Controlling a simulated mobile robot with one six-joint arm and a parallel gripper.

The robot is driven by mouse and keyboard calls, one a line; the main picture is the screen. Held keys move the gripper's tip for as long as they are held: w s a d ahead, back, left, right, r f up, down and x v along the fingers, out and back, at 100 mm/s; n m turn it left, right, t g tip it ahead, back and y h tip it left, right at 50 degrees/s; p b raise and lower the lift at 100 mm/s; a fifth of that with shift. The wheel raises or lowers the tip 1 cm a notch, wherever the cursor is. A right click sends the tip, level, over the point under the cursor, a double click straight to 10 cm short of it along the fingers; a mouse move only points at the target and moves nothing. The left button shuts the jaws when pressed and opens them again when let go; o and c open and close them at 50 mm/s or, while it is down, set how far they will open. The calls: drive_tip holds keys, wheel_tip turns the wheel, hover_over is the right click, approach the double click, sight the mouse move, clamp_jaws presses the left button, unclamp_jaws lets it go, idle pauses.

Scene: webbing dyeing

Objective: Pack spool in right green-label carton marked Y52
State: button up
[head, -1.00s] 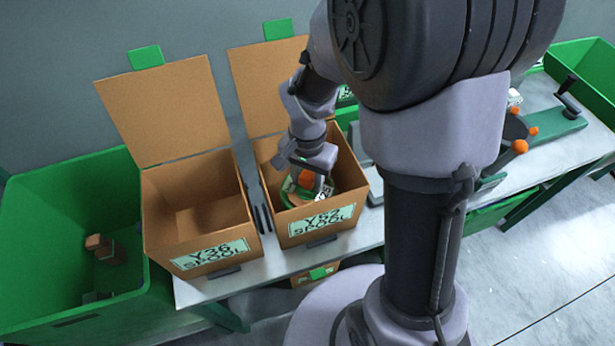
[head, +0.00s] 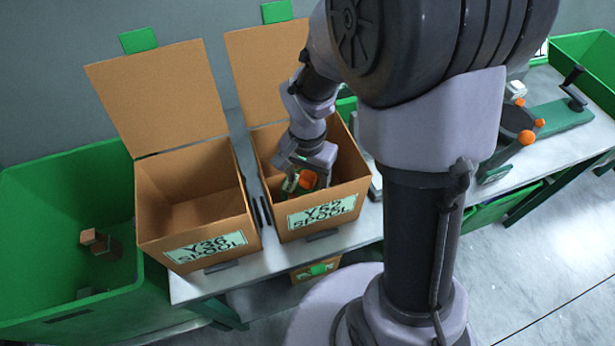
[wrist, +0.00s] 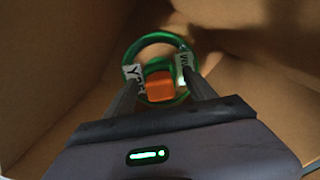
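The spool has a green ring with an orange block at its middle and white labels on it. It sits inside the right carton, marked Y52 SPOOL (head: 322,212), which has a green-and-white label and an open lid. In the wrist view the spool (wrist: 160,86) lies between and beyond the fingertips. My gripper (wrist: 161,82) reaches down into this carton. Its fingers stand apart on either side of the orange block, with a small gap seeming to show. In the head view my gripper (head: 307,172) partly covers the spool (head: 290,186).
Left of it stands an open, empty carton marked Y36 SPOOL (head: 205,248). A green bin (head: 60,215) with small brown blocks is at far left. The bench (head: 190,290) holds a green device with orange knobs (head: 527,137) at right. Carton walls surround my gripper closely.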

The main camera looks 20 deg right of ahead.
wheel_tip(320, 180, up, 18)
drive_tip(key=f+p, duration=0.1)
drive_tip(key=p, duration=0.7)
drive_tip(key=s+a+r+n+t+y, duration=0.1)
drive_tip(key=s+a+r+n+t, duration=0.1)
drive_tip(key=s+r, duration=0.3)
drive_tip(key=s+a+r+n+t+y, duration=0.1)
drive_tip(key=s+a+r+n+t, duration=0.1)
drive_tip(key=s+r, duration=0.4)
drive_tip(key=shift+s+t, duration=0.9)
drive_tip(key=shift+s, duration=0.05)
